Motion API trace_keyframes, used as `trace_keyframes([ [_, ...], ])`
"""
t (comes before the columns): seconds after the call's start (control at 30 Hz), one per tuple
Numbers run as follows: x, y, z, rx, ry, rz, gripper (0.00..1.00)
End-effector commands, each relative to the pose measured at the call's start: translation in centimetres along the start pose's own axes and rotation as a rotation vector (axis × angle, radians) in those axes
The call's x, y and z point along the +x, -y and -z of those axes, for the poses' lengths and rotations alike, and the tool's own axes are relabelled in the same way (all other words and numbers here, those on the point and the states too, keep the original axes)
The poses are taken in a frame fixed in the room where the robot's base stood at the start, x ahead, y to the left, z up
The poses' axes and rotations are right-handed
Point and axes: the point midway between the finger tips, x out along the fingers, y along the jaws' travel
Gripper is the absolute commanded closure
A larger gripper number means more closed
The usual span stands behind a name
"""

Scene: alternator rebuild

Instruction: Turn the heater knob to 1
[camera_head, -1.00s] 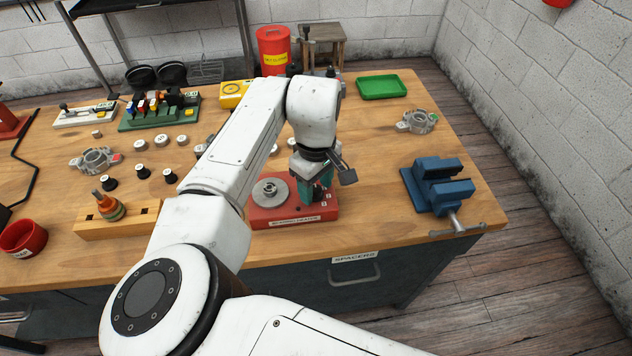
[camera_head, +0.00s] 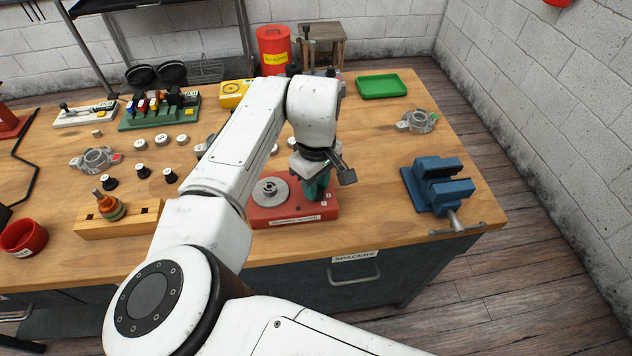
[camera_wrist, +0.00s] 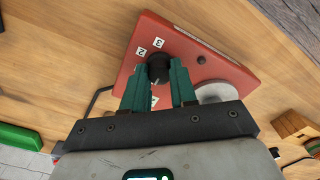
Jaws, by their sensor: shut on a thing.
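The red bearing heater (camera_head: 290,217) sits near the bench's front edge and also shows in the wrist view (camera_wrist: 208,52). Its black knob (camera_wrist: 157,68) is between the teal fingers of my gripper (camera_wrist: 160,75), which is shut on it. A pale mark on the knob points down in the wrist view, toward a partly hidden white label (camera_wrist: 154,101) whose number I cannot read. The labels 3 (camera_wrist: 160,42) and 2 (camera_wrist: 142,51) are clear. In the head view my gripper (camera_head: 318,195) covers the knob.
A grey metal disc (camera_head: 270,189) is on the heater, left of my gripper. A blue vise (camera_head: 438,186) stands to the right. A wooden block (camera_head: 118,221) with an orange-handled tool is to the left. A green tray (camera_head: 381,87) lies at the back.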

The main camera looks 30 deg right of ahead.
Motion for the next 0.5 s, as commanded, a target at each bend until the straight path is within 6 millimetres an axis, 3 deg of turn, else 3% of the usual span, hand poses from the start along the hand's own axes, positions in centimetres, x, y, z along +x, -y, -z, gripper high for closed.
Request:
trace_keyframes([
  [0.5, -0.19, -0.03, -0.12, 0.334, 0.005, -0.004, 1.0],
])
